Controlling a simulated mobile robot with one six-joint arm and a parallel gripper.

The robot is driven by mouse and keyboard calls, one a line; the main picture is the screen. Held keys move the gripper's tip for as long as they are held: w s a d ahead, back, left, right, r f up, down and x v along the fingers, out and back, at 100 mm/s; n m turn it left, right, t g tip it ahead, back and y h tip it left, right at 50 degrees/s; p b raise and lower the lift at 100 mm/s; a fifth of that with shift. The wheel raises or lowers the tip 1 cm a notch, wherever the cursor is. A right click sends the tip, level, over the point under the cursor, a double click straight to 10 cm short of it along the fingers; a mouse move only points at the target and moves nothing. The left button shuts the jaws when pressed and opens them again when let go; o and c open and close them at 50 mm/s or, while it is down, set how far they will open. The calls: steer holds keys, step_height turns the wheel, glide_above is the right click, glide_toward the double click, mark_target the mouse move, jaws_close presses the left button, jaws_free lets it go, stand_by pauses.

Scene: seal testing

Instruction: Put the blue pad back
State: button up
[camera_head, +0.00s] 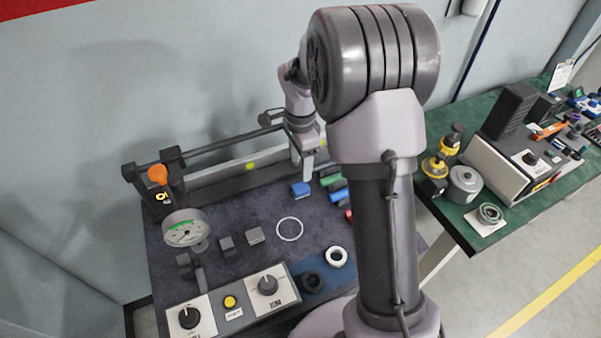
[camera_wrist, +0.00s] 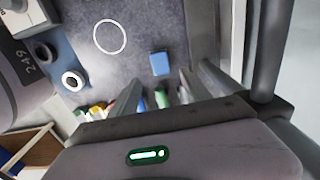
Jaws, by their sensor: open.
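A small blue pad (camera_head: 300,188) lies alone on the dark worktop, just left of the row of coloured pads. In the wrist view the blue pad (camera_wrist: 160,64) sits just beyond my fingertips. My gripper (camera_head: 307,174) points down close above and beside the blue pad. Its fingers (camera_wrist: 163,86) are apart, with nothing held between them. Green pads (camera_head: 330,179) and a blue one lie to the right, partly hidden by my arm. Several pads also show past my fingers in the wrist view.
A white ring (camera_head: 289,229) lies on the worktop, with a white roller (camera_head: 336,257) nearer. A gauge (camera_head: 185,228) and knob panel (camera_head: 268,285) stand at left and front. A dark rail (camera_head: 215,150) runs behind. A green table (camera_head: 455,222) stands right.

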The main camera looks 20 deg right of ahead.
steer(key=s+a+r+n+t, duration=0.1)
steer(key=s+a+r+n, duration=0.25)
steer(key=r, duration=0.45)
steer(key=s+a+r+n+t, duration=0.2)
steer(key=s+a+r, duration=0.25)
steer(key=r, duration=0.25)
steer(key=s+a+r+n+t+y, duration=0.1)
steer(key=s+a+n, duration=0.2)
steer(key=s, duration=0.5)
steer(key=s+a+r+n+t+y, duration=0.1)
steer(key=s+a+r+n, duration=0.1)
steer(key=s+n, duration=0.3)
steer(key=s+a, duration=0.1)
steer(key=s, duration=0.2)
steer(key=shift+s+t, duration=0.15)
steer(key=shift+t, duration=0.25)
step_height(320, 180, down, 2)
steer(key=shift+f+b, duration=0.1)
steer(key=shift+b, duration=1)
